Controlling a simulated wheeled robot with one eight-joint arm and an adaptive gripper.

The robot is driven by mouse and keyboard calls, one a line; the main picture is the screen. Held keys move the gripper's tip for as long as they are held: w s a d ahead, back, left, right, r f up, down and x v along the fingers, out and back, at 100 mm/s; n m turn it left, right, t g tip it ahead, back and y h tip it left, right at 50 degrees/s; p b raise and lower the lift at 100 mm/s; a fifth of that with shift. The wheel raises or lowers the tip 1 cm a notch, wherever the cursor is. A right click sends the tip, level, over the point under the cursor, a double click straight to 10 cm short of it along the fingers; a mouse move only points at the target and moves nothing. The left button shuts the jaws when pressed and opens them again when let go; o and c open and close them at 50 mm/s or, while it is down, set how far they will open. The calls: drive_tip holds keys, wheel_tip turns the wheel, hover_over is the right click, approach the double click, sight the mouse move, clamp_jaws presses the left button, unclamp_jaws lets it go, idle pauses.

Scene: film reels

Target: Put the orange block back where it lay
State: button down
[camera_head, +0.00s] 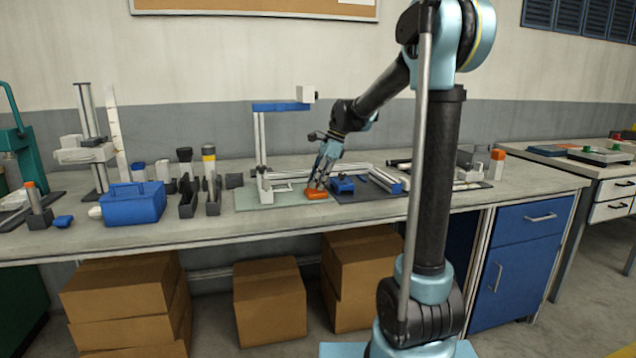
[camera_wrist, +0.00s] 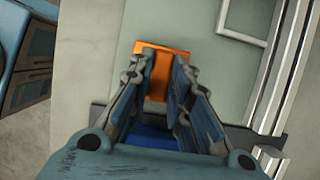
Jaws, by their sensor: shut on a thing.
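The orange block (camera_head: 315,193) is low over the workbench, at the right part of the pale green mat (camera_head: 262,204). My gripper (camera_head: 321,181) reaches down onto it from above. In the wrist view the orange block (camera_wrist: 162,52) sits between the fingertips of my gripper (camera_wrist: 164,62), with the fingers closed on it. I cannot tell whether the block touches the surface under it. The green mat (camera_wrist: 195,25) fills the area around and beyond it.
A blue block (camera_head: 341,184) lies on a dark mat (camera_head: 375,190) just right of my gripper. A metal stand with a blue arm (camera_head: 281,107) rises to the left. A blue box (camera_head: 132,204) and several small holders stand farther left. The bench's front strip is clear.

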drive_tip(key=c, duration=1.5)
unclamp_jaws()
drive_tip(key=v, duration=1.2)
drive_tip(key=s+d+f+n+t+h, duration=0.1)
drive_tip(key=s+d+f+n, duration=0.35)
drive_tip(key=s, duration=0.45)
drive_tip(key=s+d+f+n+t+h, duration=0.1)
drive_tip(key=s+d+f+n, duration=0.3)
drive_tip(key=s, duration=0.6)
drive_tip(key=s+d+f+n, duration=0.2)
drive_tip(key=s+f, duration=0.2)
drive_tip(key=f, duration=0.2)
drive_tip(key=s+d+f+n+t+h, duration=0.1)
drive_tip(key=s+d+f+n, duration=0.1)
drive_tip(key=s+f, duration=0.3)
drive_tip(key=s+d+f+n+h, duration=0.1)
drive_tip(key=s+d+f+n, duration=0.1)
drive_tip(key=s+d+f, duration=0.2)
drive_tip(key=shift+s+d+f+n, duration=0.15)
drive_tip(key=shift+s+f, duration=0.15)
drive_tip(key=shift+f, duration=0.4)
drive_tip(key=shift+s+f+n, duration=0.1)
drive_tip(key=shift+s+f, duration=0.15)
drive_tip(key=shift+f, duration=0.5)
